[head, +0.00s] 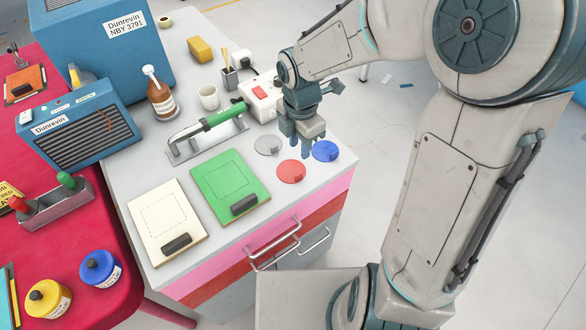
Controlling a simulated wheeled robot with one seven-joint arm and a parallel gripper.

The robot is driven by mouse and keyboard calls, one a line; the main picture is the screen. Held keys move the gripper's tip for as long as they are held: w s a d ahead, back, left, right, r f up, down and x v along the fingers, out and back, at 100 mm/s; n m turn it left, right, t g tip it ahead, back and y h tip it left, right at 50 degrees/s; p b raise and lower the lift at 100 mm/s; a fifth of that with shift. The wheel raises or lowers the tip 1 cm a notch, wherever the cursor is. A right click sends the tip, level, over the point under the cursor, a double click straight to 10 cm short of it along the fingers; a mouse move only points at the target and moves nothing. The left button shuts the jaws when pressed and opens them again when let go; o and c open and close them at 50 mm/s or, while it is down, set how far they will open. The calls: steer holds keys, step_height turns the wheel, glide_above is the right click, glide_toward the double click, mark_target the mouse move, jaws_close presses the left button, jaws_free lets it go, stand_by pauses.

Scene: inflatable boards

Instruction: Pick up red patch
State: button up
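The red patch (291,172) is a flat round disc with a small tab, lying on the grey worktop near its front edge. A grey patch (267,146) lies behind it to the left, and a blue patch (325,151) lies to its right. My gripper (304,146) points down just behind the red patch in the picture, between the grey and blue patches. The red patch is in full view, with no finger seen on it. The gap between the fingertips is too small and overlapped to judge, as is their height above the worktop.
A green board (230,180) and a cream board (166,222), each with a dark block, lie to the left. A green-handled tool on a metal tray (208,140) and a white-and-red box (262,97) stand behind. Drawer handles (290,247) project from the front.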

mark_target(299, 174)
step_height(299, 174, down, 11)
steer(key=shift+s+f+b, duration=0.1)
steer(key=shift+f+b, duration=0.1)
steer(key=shift+b, duration=0.65)
jaws_close()
